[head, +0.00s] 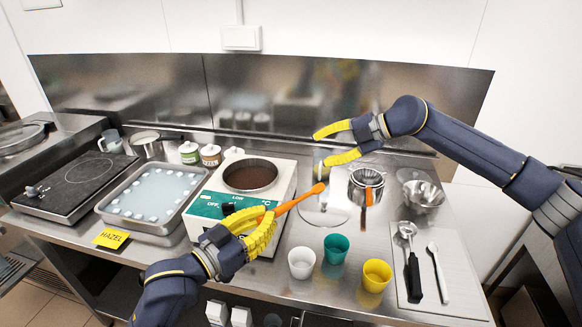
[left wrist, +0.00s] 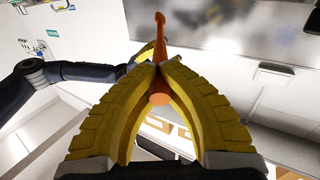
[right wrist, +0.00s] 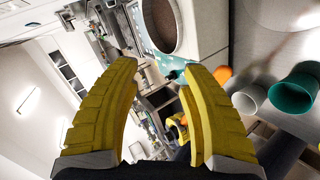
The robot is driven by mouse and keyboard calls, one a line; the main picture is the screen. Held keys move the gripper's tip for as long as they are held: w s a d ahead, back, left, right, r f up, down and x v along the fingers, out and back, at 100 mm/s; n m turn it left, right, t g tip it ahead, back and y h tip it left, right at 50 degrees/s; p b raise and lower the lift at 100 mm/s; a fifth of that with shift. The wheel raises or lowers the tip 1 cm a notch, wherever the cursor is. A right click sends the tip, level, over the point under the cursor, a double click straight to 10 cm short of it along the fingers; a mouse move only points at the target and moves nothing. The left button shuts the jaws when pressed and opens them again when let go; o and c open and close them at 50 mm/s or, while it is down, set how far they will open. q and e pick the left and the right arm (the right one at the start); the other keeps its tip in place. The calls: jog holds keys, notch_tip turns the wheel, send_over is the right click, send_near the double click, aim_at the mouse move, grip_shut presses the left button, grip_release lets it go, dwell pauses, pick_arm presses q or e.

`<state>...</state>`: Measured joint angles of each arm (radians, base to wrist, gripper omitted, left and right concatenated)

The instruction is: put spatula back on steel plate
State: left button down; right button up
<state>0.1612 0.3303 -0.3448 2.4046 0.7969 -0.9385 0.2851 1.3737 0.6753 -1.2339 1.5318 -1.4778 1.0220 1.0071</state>
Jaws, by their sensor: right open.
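The orange spatula (head: 300,198) is pinched between the yellow fingers of my left gripper (head: 266,218), above the counter in front of the machine. It points up and to the right. In the left wrist view, the spatula (left wrist: 160,38) stands up between the closed fingertips (left wrist: 158,68). A round shiny steel plate (head: 325,215) lies on the counter right of the machine, under and beyond the spatula's tip. My right gripper (head: 321,149) is open and empty, above the counter behind that plate; its fingers (right wrist: 162,75) are spread in the right wrist view.
The machine (head: 205,205) with a round brown opening stands left of the plate. White (head: 301,262), green (head: 336,248) and yellow (head: 376,275) cups stand in front. Strainers (head: 366,178) and steel bowls (head: 423,195) stand right. A flat board (head: 460,295) holds a scoop and spoon.

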jog(key=s+a+r+g+h, duration=0.1)
jog(key=s+a+g+h, duration=0.3)
jog(key=s+a, duration=0.45)
jog(key=m+t+h, duration=0.1)
jog(key=t+h, duration=0.1)
jog(key=h, duration=0.4)
send_near(285, 204)
jog(key=w, duration=0.1)
jog(key=f, duration=0.7)
jog(key=w+a+f, duration=0.1)
jog(key=f, duration=0.3)
jog(key=shift+w+a+f, duration=0.1)
jog(key=shift+o, duration=0.4)
grip_shut()
pick_arm(q)
jog(key=c, duration=2.2)
grip_release()
